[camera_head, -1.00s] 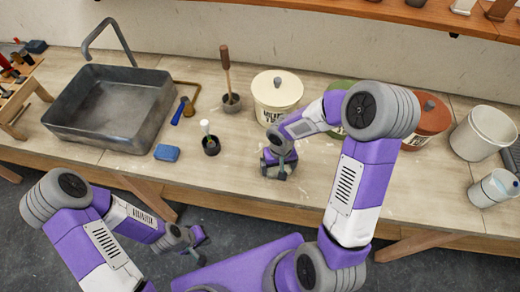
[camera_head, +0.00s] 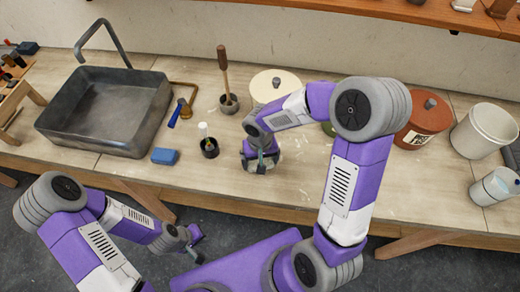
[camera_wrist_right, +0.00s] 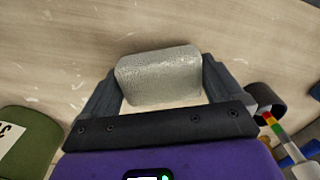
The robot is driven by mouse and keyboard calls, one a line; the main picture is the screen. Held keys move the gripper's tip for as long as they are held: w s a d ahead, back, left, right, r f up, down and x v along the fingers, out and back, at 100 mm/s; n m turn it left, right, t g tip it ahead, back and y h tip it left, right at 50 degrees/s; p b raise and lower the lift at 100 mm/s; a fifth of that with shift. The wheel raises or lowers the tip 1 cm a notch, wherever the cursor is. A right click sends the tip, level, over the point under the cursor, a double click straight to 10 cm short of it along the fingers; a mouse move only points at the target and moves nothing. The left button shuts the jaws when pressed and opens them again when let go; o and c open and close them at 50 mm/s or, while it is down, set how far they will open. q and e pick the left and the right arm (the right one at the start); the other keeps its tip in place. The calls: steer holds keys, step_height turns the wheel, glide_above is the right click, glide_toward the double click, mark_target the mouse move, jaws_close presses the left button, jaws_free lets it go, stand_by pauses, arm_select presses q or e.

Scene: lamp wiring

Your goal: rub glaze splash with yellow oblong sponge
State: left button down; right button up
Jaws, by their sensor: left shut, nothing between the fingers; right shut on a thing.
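My right gripper (camera_head: 262,165) is low over the worktop, in front of the cream tub. In the right wrist view its fingers (camera_wrist_right: 158,82) are shut on an oblong block (camera_wrist_right: 158,72). The block has a rough, pale grey top and a faint cream lower edge; it looks like a sponge, but no clear yellow shows. I cannot tell whether it touches the wood. Small whitish marks lie on the worktop (camera_wrist_right: 60,42) around it; I cannot tell which is the glaze splash. My left gripper (camera_head: 193,243) is shut and empty, off the front of the worktop.
A grey sink (camera_head: 105,110) is at left. Behind are the cream tub (camera_head: 275,86), a green tub (camera_wrist_right: 25,140) and a red-brown tub (camera_head: 424,122).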

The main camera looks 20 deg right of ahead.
steer(key=shift+w+r+p, duration=0.15)
steer(key=shift+r+p, duration=0.35)
steer(key=shift+r, duration=0.45)
steer(key=shift+r+p, duration=0.8)
steer(key=shift+r, duration=0.4)
